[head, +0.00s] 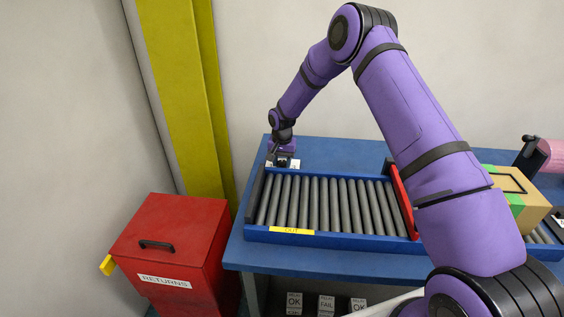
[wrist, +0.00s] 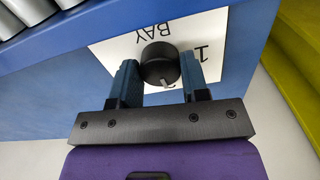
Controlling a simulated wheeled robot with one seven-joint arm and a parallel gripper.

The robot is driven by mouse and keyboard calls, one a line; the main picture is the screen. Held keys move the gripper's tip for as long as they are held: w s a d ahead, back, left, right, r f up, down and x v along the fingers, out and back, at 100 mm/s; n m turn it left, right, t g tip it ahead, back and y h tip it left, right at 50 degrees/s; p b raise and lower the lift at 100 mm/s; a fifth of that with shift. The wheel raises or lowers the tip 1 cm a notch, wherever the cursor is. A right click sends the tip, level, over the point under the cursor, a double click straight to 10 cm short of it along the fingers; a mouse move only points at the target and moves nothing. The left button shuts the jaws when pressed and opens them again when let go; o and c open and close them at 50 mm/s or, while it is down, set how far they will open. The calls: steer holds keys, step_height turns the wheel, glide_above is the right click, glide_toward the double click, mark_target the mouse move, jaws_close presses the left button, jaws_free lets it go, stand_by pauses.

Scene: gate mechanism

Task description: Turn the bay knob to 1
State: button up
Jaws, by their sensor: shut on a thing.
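The bay knob (wrist: 160,62) is a round black knob with a small light mark on its side facing my gripper. It sits on a white label plate (wrist: 213,58), which reads BAY and 1 upside down in the wrist view; the 1 is to the right of the knob. Other markings are hidden behind my fingers. My gripper (wrist: 158,72) has one finger on each side of the knob and is shut on it. In the head view my gripper (head: 283,160) is at the far left of the blue table, behind the roller conveyor, and hides the knob.
The roller conveyor (head: 325,205) with an OUT label lies in front of my gripper, with a red gate (head: 402,200) at its right end. A cardboard box (head: 520,205) is farther right. A yellow post (head: 185,90) and a red RETURNS bin (head: 170,245) stand left.

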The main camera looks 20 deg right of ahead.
mark_target(282, 162)
steer(key=n, duration=1)
steer(key=shift+n, duration=0.3)
steer(key=shift+d, duration=0.1)
stand_by(0.4)
steer(key=o, duration=0.9)
steer(key=shift+r, duration=0.1)
step_height(282, 162, up, 11)
steer(key=shift+f, duration=0.2)
